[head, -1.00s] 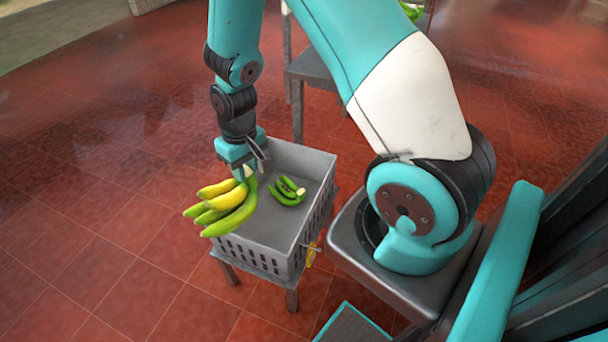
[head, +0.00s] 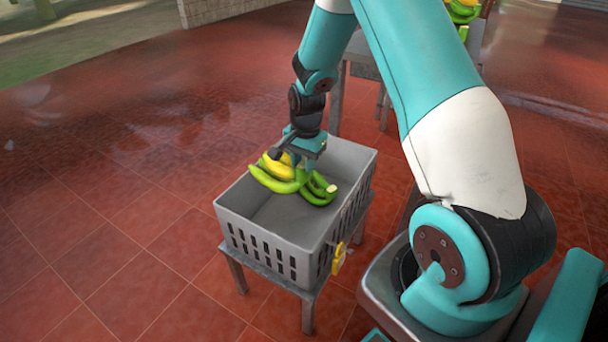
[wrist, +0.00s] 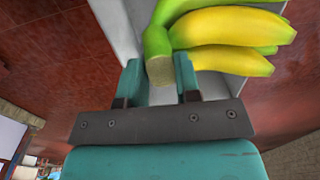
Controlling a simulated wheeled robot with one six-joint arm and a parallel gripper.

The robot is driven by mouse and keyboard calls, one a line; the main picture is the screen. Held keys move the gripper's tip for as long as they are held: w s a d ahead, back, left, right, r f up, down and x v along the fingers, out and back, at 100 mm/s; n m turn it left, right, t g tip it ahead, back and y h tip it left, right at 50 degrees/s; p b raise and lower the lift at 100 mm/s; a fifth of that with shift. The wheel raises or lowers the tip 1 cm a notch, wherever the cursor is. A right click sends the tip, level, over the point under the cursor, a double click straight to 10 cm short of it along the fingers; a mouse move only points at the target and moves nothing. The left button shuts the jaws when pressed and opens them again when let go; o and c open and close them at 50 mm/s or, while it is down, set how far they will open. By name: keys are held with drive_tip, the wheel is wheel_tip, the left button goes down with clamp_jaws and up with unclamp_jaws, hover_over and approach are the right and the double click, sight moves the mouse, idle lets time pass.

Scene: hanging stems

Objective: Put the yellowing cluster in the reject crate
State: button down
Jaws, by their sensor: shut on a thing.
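The yellowing cluster (head: 277,168), yellow and green bananas, is in my gripper (head: 303,170) over the grey crate (head: 228,206) in the head view. In the wrist view, my gripper (wrist: 160,82) is shut on the cut stem of the cluster (wrist: 220,60), with yellow fruit to the right and green fruit above. The cluster is inside the crate's outline near its far left part. I cannot tell whether it touches the crate floor. Green bananas (head: 322,192) lie in the crate right beside it, partly hidden by the cluster and gripper.
The crate stands on a low metal stand (head: 308,310). A yellow tag (head: 339,258) hangs on its right side. Behind stands a grey table (head: 365,50), with more bananas (head: 462,10) at the top right. The front part of the crate is empty.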

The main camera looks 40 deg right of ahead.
wheel_tip(320, 180, down, 25)
drive_tip(key=b, duration=2.1)
drive_tip(key=shift+f, duration=0.15)
drive_tip(key=shift+w+d+f, duration=0.1)
drive_tip(key=shift+f, duration=0.1)
drive_tip(key=c, duration=0.8)
unclamp_jaws()
drive_tip(key=shift+o, duration=0.2)
drive_tip(key=r+p, duration=0.7)
drive_tip(key=r, duration=0.4)
drive_tip(key=r+p, duration=0.7)
drive_tip(key=r, duration=0.5)
drive_tip(key=s+r+p, duration=0.1)
drive_tip(key=r+p, duration=0.7)
drive_tip(key=r, duration=0.3)
drive_tip(key=shift+d+r, duration=0.1)
drive_tip(key=shift+r, duration=0.15)
